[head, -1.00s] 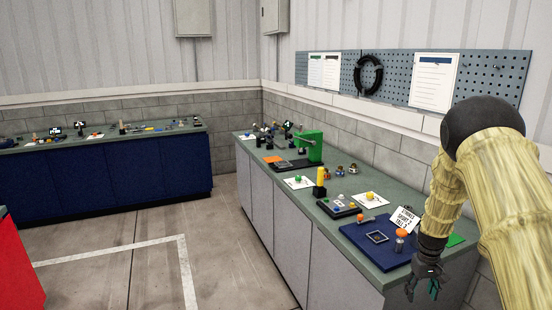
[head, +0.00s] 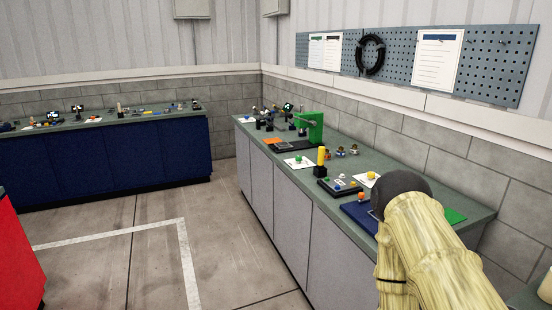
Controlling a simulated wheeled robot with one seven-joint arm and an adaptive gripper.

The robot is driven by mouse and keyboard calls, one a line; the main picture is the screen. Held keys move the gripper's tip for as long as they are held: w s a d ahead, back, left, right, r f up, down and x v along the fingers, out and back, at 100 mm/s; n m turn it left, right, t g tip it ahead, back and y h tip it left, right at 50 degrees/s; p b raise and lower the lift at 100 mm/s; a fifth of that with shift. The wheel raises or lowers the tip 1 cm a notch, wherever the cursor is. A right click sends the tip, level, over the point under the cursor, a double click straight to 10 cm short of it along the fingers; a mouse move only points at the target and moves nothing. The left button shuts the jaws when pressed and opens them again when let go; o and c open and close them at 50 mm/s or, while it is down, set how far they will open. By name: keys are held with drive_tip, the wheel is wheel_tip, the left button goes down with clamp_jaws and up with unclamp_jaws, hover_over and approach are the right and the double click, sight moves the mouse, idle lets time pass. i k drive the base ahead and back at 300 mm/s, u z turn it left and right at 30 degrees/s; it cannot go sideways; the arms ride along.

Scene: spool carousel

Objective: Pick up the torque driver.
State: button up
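I cannot make out for certain which object is the torque driver. A yellow upright piece with a black base (head: 321,160) stands midway along the right bench. A small orange-topped piece (head: 361,196) stands at the dark blue mat (head: 352,208), close to my arm. My arm covers most of that mat and the bench's near end. My gripper is out of sight behind or below my arm, so its fingers and anything in them are hidden.
The right grey bench (head: 420,183) carries a green machine (head: 314,126), a black tray (head: 338,187) and several small parts. A pegboard (head: 490,70) hangs above. A blue bench (head: 160,160) stands at the back left, a red cabinet (head: 18,262) at the left edge. The floor between is clear.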

sight(320, 166)
drive_tip(key=u, duration=0.3)
drive_tip(key=i, duration=1.35)
drive_tip(key=z, duration=0.85)
drive_tip(key=i, duration=0.35)
drive_tip(key=u, duration=0.3)
drive_tip(key=k, duration=1.2)
drive_tip(key=u, duration=1.35)
drive_tip(key=i, duration=0.6)
drive_tip(key=u, duration=0.15)
